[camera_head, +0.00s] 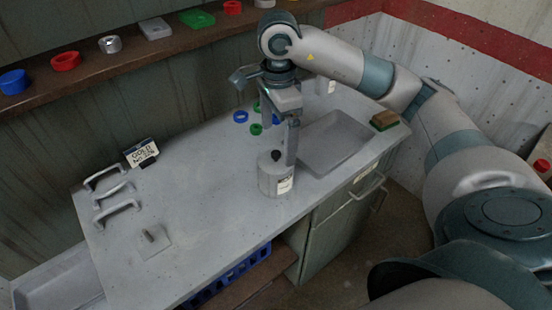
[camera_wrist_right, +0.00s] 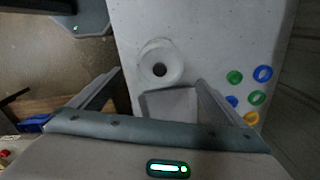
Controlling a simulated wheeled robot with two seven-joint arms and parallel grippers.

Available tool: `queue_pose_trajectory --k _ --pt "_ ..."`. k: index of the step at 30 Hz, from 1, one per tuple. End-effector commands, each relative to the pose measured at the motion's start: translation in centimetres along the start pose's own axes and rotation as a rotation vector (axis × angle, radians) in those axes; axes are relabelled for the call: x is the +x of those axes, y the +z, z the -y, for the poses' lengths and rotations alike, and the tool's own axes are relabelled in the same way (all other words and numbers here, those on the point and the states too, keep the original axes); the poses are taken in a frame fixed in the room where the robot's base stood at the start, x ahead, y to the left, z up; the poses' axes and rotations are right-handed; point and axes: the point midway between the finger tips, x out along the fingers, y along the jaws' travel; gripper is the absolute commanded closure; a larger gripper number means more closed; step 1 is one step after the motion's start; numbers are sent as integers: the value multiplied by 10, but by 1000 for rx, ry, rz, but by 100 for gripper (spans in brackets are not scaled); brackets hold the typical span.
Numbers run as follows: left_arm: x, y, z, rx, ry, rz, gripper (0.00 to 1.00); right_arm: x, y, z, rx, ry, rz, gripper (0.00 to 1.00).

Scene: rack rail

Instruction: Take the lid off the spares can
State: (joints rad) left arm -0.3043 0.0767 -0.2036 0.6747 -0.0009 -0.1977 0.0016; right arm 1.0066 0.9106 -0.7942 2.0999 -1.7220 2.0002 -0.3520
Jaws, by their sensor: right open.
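The spares can is a short pale grey cylinder (camera_head: 274,183) with a white label, upright on the grey worktop. Its lid (camera_head: 266,161) is on top and has a round black knob (camera_head: 276,155). The wrist view shows the lid from above as a pale disc (camera_wrist_right: 147,75) with the dark knob (camera_wrist_right: 160,69) in its middle. My right gripper (camera_head: 281,142) points down over the can, its fingers apart. In the wrist view, the open fingertips (camera_wrist_right: 160,78) are on either side of the lid area, with nothing held between them. My left gripper is out of view.
Coloured rings (camera_head: 241,117) lie behind.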

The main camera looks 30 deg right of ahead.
Motion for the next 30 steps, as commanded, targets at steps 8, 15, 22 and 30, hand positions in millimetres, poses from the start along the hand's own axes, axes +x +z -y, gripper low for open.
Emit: queue_pose_trajectory --k 8,15,22,30 --pt "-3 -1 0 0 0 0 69 2 0 0 0 2 -1 5" --pt "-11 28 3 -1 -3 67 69 15 2 -2 0 5 -1 5" --pt "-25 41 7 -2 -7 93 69 43 3 -2 1 3 -1 5" --pt "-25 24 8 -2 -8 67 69 52 3 -1 0 0 0 5"
